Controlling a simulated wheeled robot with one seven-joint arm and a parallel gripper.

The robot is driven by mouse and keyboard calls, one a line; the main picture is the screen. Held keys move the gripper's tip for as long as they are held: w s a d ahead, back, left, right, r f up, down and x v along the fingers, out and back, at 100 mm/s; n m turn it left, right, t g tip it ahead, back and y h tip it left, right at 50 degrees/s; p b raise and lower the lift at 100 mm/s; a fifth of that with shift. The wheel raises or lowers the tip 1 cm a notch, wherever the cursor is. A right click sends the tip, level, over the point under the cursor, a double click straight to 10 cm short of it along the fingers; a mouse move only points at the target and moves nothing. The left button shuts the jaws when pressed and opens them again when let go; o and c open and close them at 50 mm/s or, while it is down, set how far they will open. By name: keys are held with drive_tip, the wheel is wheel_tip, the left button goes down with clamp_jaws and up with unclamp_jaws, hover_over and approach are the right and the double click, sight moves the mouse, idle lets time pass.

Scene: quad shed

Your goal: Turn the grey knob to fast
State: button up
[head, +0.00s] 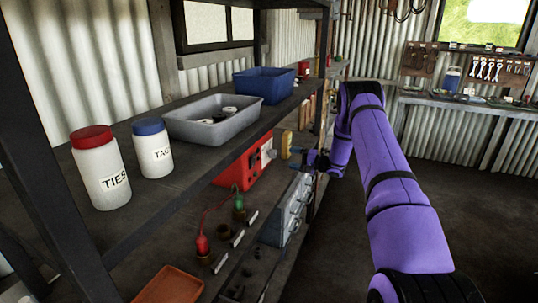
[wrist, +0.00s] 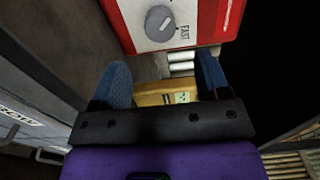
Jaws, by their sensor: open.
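The grey knob (wrist: 159,23) is round and sits on the white front panel (wrist: 133,14) of a red box (wrist: 229,18) in the wrist view. The word FAST (wrist: 185,32) is printed beside the knob. A pale mark shows on the knob, but its exact setting is unclear. In the head view the red box (head: 236,178) stands on the shelf below the top one; its knob is too small to make out. My gripper (wrist: 164,75) is open, with its two blue fingers apart and nothing held. The knob is ahead of the fingertips, not between them.
A yellow object (wrist: 165,93) shows beyond the finger gap; it stands near the red box in the head view (head: 286,145). The top shelf holds two labelled jars, a grey tray (head: 187,132) and a blue bin (head: 263,92). The floor on the right is clear.

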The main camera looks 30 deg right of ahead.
sight(273, 154)
drive_tip(key=x, duration=0.9)
drive_tip(key=shift+w+a, duration=0.25)
drive_tip(key=c, duration=0.9)
